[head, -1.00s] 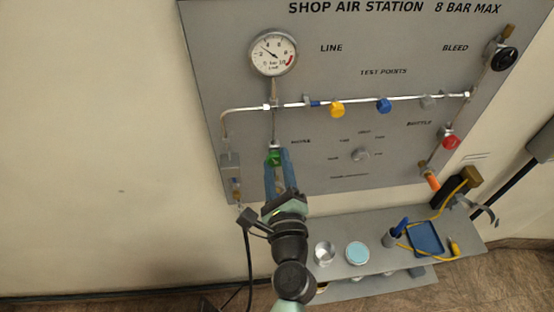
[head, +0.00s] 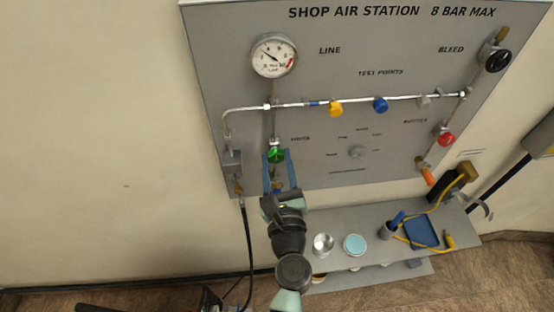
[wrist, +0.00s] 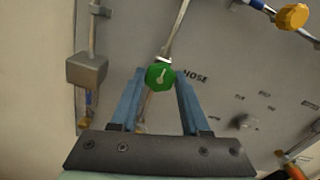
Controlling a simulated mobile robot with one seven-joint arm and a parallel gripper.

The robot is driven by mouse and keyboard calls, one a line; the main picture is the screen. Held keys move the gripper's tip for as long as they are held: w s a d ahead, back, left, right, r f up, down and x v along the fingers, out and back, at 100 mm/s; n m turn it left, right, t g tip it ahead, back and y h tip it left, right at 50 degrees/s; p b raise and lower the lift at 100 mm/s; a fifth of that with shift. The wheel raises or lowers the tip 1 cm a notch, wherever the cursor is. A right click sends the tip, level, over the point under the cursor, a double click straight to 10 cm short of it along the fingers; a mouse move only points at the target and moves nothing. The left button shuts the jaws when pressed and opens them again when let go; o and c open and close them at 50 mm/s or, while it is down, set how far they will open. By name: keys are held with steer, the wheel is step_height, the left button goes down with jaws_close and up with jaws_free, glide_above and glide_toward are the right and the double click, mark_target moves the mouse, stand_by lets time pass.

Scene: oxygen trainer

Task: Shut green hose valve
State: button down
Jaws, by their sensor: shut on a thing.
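The green hose valve knob (head: 275,155) sits on the lower left of the grey panel, below the pressure gauge, on a vertical pipe. In the wrist view the green knob (wrist: 160,77) shows a pale pointer mark running up its face, near the label HOSE. My gripper (head: 277,156) has its two blue fingers on either side of the knob and is shut on it. In the wrist view my gripper (wrist: 160,74) has one fingertip at the left and one at the right of the knob. The exact contact is hard to see.
The gauge (head: 273,55) is above. Yellow (head: 336,108) and blue (head: 381,104) knobs sit on the pipe, a red knob (head: 446,139) at right. A grey shelf (head: 330,213) with cans and a blue tray (head: 422,233) stands below. The wall at left is clear.

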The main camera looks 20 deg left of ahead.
stand_by(0.3)
steer(key=shift+c, duration=1.9)
jaws_free()
steer(key=b+v, duration=0.4)
steer(key=v, duration=0.9)
